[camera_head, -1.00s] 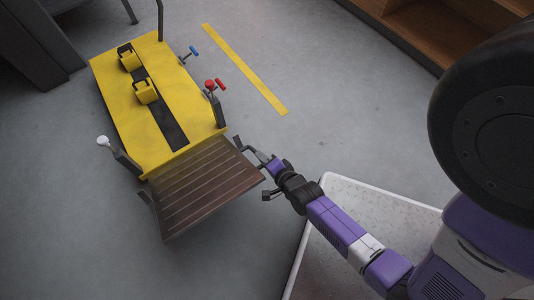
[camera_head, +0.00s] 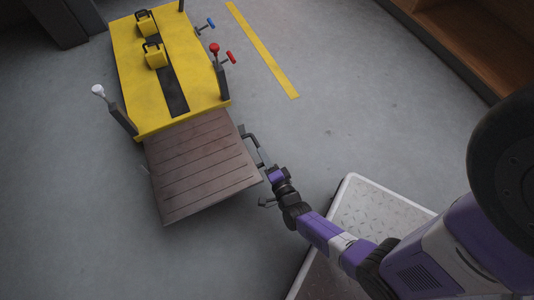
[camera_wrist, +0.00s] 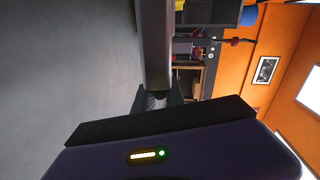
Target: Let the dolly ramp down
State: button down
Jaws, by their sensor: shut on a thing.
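The yellow dolly (camera_head: 197,72) stands on the grey floor at the upper left of the head view. Its brown slatted ramp (camera_head: 203,165) extends from the near end toward the camera, tilted; whether its free edge touches the floor is unclear. A dark handle (camera_head: 248,138) sticks out from the ramp's right side. My gripper (camera_head: 264,167) is shut on this handle, beside the ramp's right edge. The fingertips are small and partly hidden there. In the wrist view a dark bar (camera_wrist: 155,45) runs down to the gripper; I cannot tell what it is.
Red-knobbed (camera_head: 215,49) and white-knobbed (camera_head: 98,91) levers flank the dolly's near end. A yellow floor strip (camera_head: 262,50) and a wooden shelf (camera_head: 465,40) lie to the right. Floor left of the ramp is clear.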

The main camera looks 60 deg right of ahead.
jog(key=shift+w+f, duration=0.15)
jog(key=shift+f, duration=0.1)
dwell(0.3)
jog(key=c, duration=1.7)
grip_release()
